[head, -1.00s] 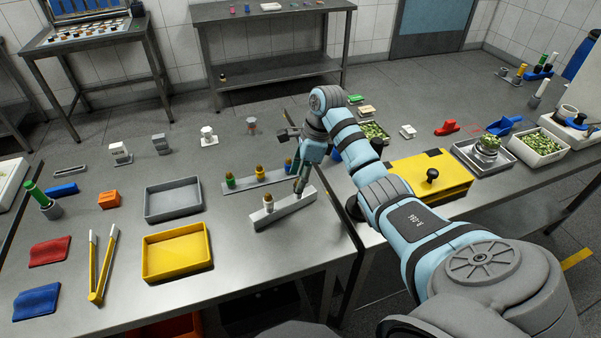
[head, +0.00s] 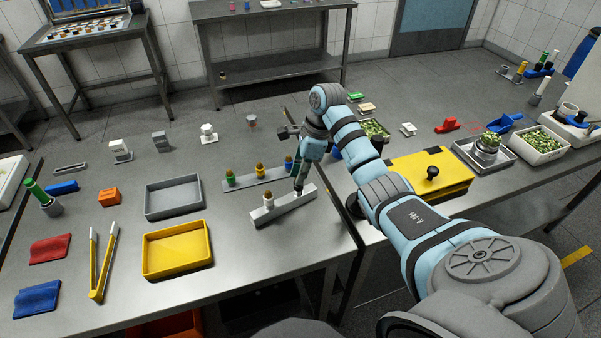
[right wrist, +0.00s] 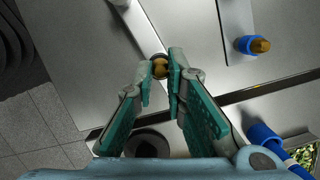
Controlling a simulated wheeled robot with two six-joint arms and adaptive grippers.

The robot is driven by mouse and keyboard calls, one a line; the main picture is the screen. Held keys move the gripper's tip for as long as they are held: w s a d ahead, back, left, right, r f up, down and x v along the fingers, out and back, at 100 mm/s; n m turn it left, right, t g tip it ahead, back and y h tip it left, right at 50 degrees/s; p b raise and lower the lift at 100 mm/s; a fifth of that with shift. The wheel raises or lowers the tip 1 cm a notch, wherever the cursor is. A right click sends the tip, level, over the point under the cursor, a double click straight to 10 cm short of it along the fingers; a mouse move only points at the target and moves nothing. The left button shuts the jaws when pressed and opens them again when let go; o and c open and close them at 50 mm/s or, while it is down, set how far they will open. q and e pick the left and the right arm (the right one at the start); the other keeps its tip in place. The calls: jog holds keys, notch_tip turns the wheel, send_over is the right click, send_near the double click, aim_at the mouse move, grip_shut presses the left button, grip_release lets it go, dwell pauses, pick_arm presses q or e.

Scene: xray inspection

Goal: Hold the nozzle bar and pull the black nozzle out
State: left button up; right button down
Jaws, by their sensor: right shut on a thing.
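The near grey nozzle bar (head: 284,207) lies on the steel table near its right edge. A white nozzle (head: 268,200) with a brown tip stands in its left part. My right gripper (head: 299,189) is at the bar's right part, shut on the black nozzle, which the fingers mostly hide in the head view. In the right wrist view the black nozzle (right wrist: 160,67) shows its gold-brown tip between the fingertips (right wrist: 160,78), with the bar (right wrist: 138,28) running away beyond it. My left gripper is not in view.
A second bar (head: 250,181) behind holds green, yellow and blue nozzles. A yellow tray (head: 150,274) and a grey tray (head: 150,216) lie to the left. A yellow box (head: 420,195) with a black knob stands on the right table. A gap separates the tables.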

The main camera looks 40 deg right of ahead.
jog(key=c, duration=1.6)
grip_release()
jog(key=shift+o, duration=0.2)
